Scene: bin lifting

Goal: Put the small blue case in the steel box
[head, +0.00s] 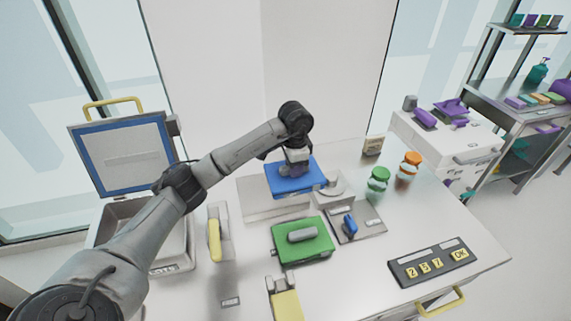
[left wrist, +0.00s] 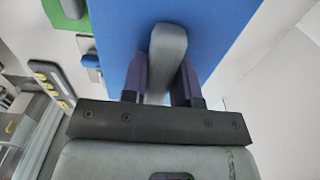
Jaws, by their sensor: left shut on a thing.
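The blue case (head: 306,186) is a flat blue slab with a grey handle on top. My left gripper (head: 292,168) is shut on that handle. In the left wrist view the grey handle (left wrist: 168,50) sits between the dark fingers of the gripper (left wrist: 163,80), with the blue top (left wrist: 115,35) beyond. The case is over a low pale block (head: 262,208) at the back of the table; I cannot tell how high. The open grey steel box (head: 118,224), its blue-edged lid (head: 122,122) raised, stands at the left, partly hidden by my arm.
A green case (head: 290,250) with a grey handle lies in front of the blue case. A grey plate with a blue knob (head: 349,226), a keypad (head: 428,264), a green jar (head: 377,181) and an orange jar (head: 409,166) are to the right. A yellow-handled piece (head: 214,240) stands beside the box.

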